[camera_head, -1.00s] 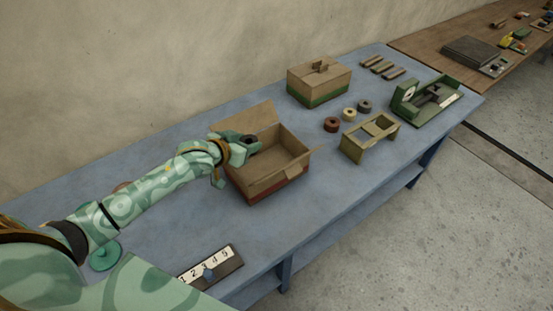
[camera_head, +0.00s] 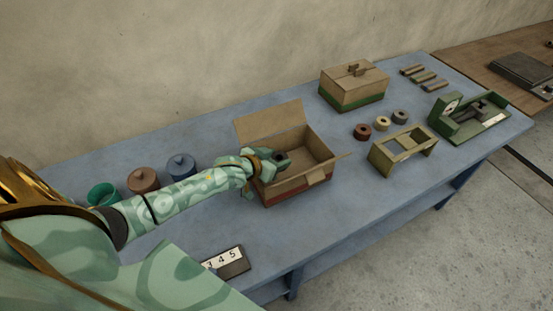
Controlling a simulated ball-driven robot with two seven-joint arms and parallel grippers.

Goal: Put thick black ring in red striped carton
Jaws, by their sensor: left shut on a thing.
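The red striped carton (camera_head: 290,190) is an open brown box with a red band low on its sides and its flaps spread. It stands near the middle of the blue table. My left arm reaches in from the left, and my left gripper (camera_head: 276,160) is at the carton's left side, by the opening. It is shut on the thick black ring (camera_head: 283,157), a small dark ring partly hidden by the fingers. I cannot tell how far below the rim the ring is. My right gripper is not in view.
A closed carton with a green band (camera_head: 352,92) stands behind right. Three small rings, including a red-brown one (camera_head: 362,132), lie near a yellowish stand (camera_head: 402,150). A green device (camera_head: 470,118) is farther right.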

